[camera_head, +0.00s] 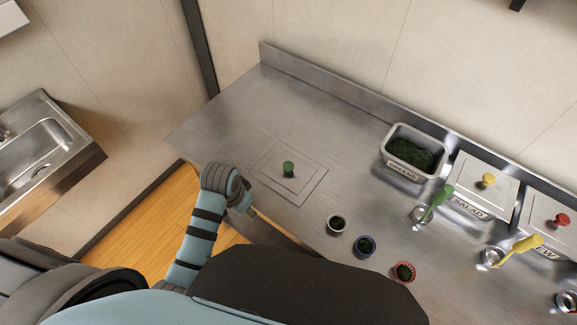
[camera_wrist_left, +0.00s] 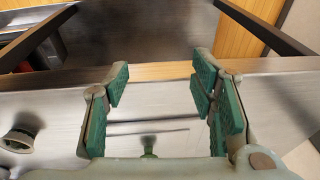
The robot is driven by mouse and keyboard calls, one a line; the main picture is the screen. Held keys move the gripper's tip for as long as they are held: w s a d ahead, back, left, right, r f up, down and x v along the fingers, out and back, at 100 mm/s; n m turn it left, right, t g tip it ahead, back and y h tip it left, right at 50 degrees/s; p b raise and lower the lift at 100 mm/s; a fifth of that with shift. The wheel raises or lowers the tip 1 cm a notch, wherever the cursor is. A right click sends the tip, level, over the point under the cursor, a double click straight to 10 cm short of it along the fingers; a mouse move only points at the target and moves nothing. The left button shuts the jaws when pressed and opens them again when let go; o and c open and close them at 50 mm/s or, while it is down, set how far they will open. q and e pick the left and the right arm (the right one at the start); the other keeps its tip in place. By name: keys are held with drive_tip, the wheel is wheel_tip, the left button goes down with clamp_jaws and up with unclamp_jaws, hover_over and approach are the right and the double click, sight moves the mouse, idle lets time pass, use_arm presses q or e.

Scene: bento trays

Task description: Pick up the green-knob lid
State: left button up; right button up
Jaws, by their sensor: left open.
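The lid with the green knob (camera_head: 289,168) lies flat on the steel counter as a square plate. My left gripper (camera_head: 246,201) is low beside the lid's near-left edge in the head view, apart from the knob. In the left wrist view, the left gripper (camera_wrist_left: 160,100) is open, with green pads on both fingers and nothing between the pads. The green knob (camera_wrist_left: 148,147) shows there low in the picture, between the finger bases. My right gripper is not in view.
A grey container of greens (camera_head: 390,145) stands open to the right. Farther right are the yellow-knob lid (camera_head: 488,181) and red-knob lid (camera_head: 562,220). The counter left of the green-knob lid is clear.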

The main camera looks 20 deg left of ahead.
use_arm(q)
drive_tip(key=w+d+r+m+h, duration=0.1)
drive_tip(key=w+d+r+m, duration=0.3)
drive_tip(key=w+r, duration=0.45)
drive_tip(key=m+g, duration=0.1)
drive_tip(key=m, duration=0.1)
approach(288, 165)
drive_tip(key=shift+m, duration=0.3)
drive_tip(key=f+b, duration=0.1)
drive_tip(key=f, duration=0.2)
drive_tip(key=f+b, duration=0.1)
drive_tip(key=f, duration=0.3)
drive_tip(key=w+f+b, duration=0.1)
drive_tip(key=f, duration=0.2)
drive_tip(key=shift+d+f+b, duration=0.15)
drive_tip(key=shift+d+b, duration=0.25)
drive_tip(key=shift+c, duration=0.7)
clamp_jaws()
